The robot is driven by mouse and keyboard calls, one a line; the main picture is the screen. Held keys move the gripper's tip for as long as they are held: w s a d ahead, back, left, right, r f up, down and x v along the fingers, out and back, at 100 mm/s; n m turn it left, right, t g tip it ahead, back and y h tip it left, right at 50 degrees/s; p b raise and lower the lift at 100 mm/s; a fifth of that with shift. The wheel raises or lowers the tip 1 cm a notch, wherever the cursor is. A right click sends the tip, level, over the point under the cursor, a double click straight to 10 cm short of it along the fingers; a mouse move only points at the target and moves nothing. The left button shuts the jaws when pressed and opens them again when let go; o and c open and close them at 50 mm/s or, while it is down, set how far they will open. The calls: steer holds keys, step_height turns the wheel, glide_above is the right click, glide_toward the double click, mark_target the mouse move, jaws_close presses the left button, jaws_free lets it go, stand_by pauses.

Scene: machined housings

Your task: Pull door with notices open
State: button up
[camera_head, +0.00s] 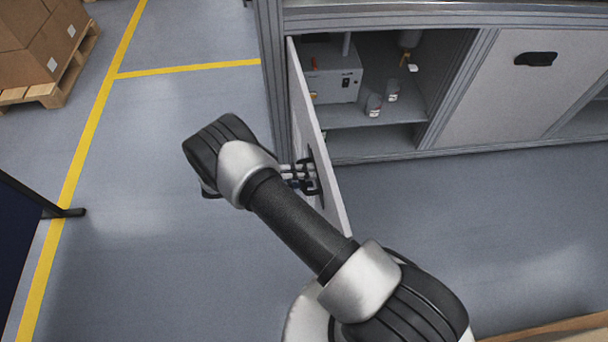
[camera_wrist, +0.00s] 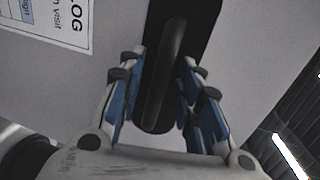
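The door with notices (camera_head: 318,140) stands swung out from the cabinet and shows almost edge-on in the head view. In the wrist view, its pale panel (camera_wrist: 65,85) carries a printed notice (camera_wrist: 58,20) at the top left. The black door handle (camera_wrist: 165,75) lies between the two fingers of my gripper (camera_wrist: 160,62), one finger on each side. A narrow gap shows on the left of the bar; the right finger is very close to it or touching. In the head view my gripper (camera_head: 300,175) is at the door's left face, partly hidden by my arm.
The open cabinet holds a grey box (camera_head: 332,78) and small containers (camera_head: 374,105) on a shelf. A closed door (camera_head: 505,85) is to its right. Boxes (camera_head: 35,40) on a pallet stand far left, and a dark panel (camera_head: 18,235) at the left edge. The floor left of the door is clear.

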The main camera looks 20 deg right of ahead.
steer(key=v, duration=1.2)
